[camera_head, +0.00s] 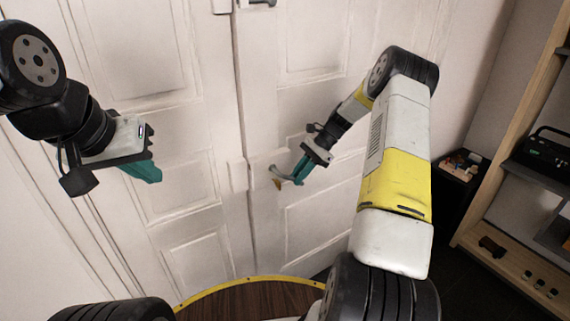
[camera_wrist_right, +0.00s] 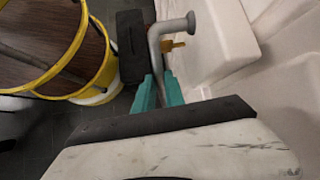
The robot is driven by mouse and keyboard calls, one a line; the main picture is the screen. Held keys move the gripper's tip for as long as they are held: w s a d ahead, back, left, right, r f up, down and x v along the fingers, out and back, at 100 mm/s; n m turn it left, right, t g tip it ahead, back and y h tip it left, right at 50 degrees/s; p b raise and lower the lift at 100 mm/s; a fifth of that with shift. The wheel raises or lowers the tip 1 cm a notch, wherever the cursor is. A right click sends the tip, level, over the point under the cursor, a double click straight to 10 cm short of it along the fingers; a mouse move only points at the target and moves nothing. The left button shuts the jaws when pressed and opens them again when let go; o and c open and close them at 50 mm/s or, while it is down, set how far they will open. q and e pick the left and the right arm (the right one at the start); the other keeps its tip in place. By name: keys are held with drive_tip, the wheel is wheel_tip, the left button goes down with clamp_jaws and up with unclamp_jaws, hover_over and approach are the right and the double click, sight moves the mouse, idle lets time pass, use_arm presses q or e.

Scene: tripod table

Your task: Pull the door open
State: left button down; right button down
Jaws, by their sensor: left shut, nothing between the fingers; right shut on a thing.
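The white panelled double door (camera_head: 225,130) stands in front of me, its two leaves meeting at a vertical seam and looking closed. A curved metal door handle (camera_head: 279,174) is on the right leaf near the seam. My right gripper (camera_head: 297,178) is at the handle, its teal fingers shut on it. In the right wrist view the handle (camera_wrist_right: 155,50) passes between the teal fingers (camera_wrist_right: 158,92), with a small yellow piece beside it. My left gripper (camera_head: 148,172) is shut and empty, in front of the left leaf, apart from the door.
Wooden shelves (camera_head: 510,130) with a dark radio-like box (camera_head: 545,148) and a dark stand (camera_head: 455,180) with small items are at the right.

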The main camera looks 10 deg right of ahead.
drive_tip(key=s+d+n+g+h, duration=0.1)
drive_tip(key=s+d+n+g, duration=0.2)
drive_tip(key=s+d, duration=1.7)
drive_tip(key=s+n, duration=0.1)
drive_tip(key=s, duration=0.3)
drive_tip(key=shift+s+d+n, duration=0.25)
drive_tip(key=shift+s+n, duration=0.05)
drive_tip(key=shift+n, duration=0.1)
drive_tip(key=c, duration=1.4)
unclamp_jaws()
drive_tip(key=shift+c, duration=0.2)
drive_tip(key=v, duration=0.7)
drive_tip(key=shift+w+r, duration=0.15)
drive_tip(key=shift+r, duration=0.2)
drive_tip(key=shift+d, duration=0.1)
